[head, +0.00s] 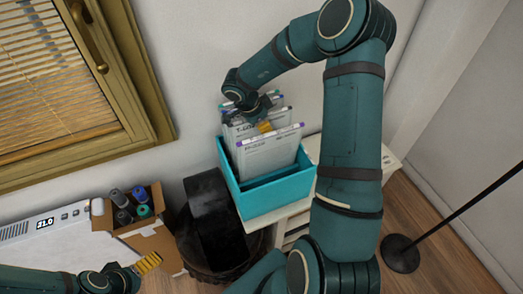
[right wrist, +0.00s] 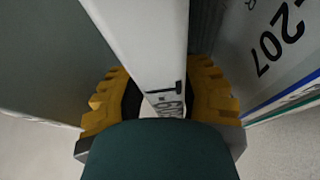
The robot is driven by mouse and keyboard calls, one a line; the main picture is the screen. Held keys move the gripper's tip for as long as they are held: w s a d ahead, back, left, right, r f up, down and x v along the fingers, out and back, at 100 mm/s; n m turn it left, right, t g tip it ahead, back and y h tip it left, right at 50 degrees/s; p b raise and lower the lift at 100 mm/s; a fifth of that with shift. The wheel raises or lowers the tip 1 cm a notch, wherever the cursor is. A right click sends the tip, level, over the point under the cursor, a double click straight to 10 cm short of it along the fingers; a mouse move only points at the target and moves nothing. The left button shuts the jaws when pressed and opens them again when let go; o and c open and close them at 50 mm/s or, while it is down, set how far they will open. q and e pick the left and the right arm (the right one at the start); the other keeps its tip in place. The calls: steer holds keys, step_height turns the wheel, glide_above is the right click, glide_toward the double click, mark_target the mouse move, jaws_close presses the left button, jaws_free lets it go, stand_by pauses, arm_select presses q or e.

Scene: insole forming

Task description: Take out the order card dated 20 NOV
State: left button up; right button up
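White order cards stand in a turquoise box (head: 275,200). The front card (head: 270,155) has purple marks on its top edge. Another card (head: 243,132) stands behind it with "T-12.." lettering partly covered. No 20 NOV date is legible. My right gripper (head: 264,125) reaches down among the cards from behind the front one. In the right wrist view its yellow fingers (right wrist: 160,90) stand apart on either side of a white card (right wrist: 145,40), with dark gaps beside it. My left gripper (head: 149,263) is low at the left, away from the box; its opening is unclear.
A dark round container (head: 210,215) stands left of the box. A cardboard box with bottles (head: 145,225) and a white device reading 21.0 (head: 45,225) are further left. A window is above. A black stand (head: 402,253) is on the floor at the right.

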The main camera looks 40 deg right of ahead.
steer(key=shift+f+p, duration=0.15)
steer(key=shift+p, duration=0.2)
stand_by(0.4)
jaws_close()
